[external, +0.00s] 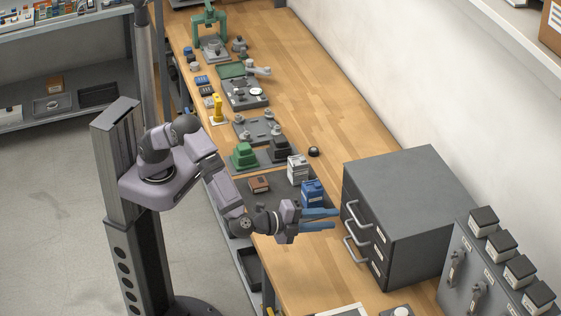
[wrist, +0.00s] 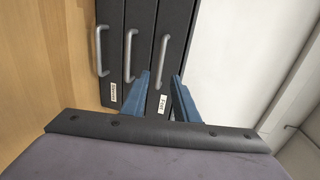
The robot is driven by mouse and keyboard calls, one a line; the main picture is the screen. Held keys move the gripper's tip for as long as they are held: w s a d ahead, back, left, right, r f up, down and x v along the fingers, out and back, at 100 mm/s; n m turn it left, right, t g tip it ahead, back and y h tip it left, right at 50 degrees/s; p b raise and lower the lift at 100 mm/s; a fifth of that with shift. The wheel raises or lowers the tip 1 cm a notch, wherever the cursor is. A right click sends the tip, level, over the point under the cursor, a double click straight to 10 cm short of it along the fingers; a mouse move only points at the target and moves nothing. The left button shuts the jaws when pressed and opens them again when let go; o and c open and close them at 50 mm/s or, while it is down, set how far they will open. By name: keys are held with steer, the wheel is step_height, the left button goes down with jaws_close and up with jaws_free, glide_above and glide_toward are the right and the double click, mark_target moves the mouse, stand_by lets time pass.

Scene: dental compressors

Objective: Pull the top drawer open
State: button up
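The grey drawer cabinet (external: 425,190) stands on the wooden bench with its drawer fronts toward my gripper. The top drawer's bar handle (external: 351,208) is just beyond my fingertips in the external view. In the wrist view the drawers appear turned sideways, with the top drawer's handle (wrist: 162,60) rightmost and the other two handles to its left. My gripper (external: 335,219) is open, its two blue fingers apart and pointing at the cabinet. In the wrist view the fingertips (wrist: 162,76) lie on either side of the top handle's line; I cannot tell whether they touch it.
A blue box (external: 312,194) and a white box (external: 297,170) stand on the bench close behind my gripper. A grey panel with several dark-topped blocks (external: 490,265) stands right of the cabinet. The bench is clear at the cabinet's far side, along the wall.

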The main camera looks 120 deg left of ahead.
steer(key=p+x, duration=0.3)
steer(key=x, duration=0.4)
steer(key=shift+a, duration=0.2)
steer(key=shift+w, duration=0.15)
steer(key=shift+c, duration=0.7)
jaws_close()
